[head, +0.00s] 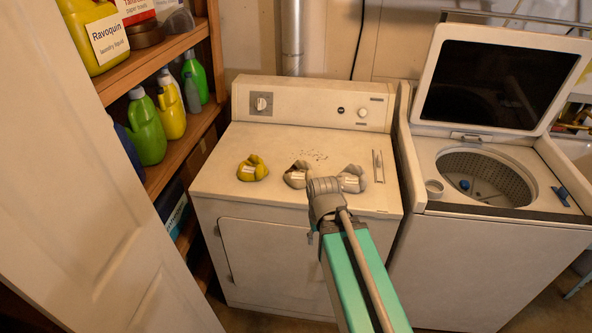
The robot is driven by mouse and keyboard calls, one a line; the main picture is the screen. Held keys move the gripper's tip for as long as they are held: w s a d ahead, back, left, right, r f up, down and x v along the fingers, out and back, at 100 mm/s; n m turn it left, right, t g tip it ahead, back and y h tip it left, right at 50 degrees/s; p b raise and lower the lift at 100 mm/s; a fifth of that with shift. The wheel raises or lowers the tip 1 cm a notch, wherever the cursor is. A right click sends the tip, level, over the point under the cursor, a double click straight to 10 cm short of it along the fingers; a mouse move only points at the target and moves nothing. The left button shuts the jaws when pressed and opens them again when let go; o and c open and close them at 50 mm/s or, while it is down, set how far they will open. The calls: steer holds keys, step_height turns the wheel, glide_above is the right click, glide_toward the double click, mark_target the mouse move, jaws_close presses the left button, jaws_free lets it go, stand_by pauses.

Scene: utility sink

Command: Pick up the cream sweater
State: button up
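Three small bundles, which look like folded cloth, lie in a row on top of the white dryer (238,142). The left one is a mustard-yellow bundle (252,168). The middle one is a pale beige bundle (296,175) with darker parts. The right one is a pale greyish-cream bundle (352,178), partly behind my arm. I cannot tell for sure which of the two pale bundles is the cream sweater. My arm rises from the bottom, its grey joint in front of the dryer's front edge. My gripper's fingers do not show.
An open top-loading washer (470,240) stands right of the dryer, its lid (490,85) raised. Wooden shelves (170,62) with detergent bottles stand left, behind a white door (85,190). The dryer top's left part is clear.

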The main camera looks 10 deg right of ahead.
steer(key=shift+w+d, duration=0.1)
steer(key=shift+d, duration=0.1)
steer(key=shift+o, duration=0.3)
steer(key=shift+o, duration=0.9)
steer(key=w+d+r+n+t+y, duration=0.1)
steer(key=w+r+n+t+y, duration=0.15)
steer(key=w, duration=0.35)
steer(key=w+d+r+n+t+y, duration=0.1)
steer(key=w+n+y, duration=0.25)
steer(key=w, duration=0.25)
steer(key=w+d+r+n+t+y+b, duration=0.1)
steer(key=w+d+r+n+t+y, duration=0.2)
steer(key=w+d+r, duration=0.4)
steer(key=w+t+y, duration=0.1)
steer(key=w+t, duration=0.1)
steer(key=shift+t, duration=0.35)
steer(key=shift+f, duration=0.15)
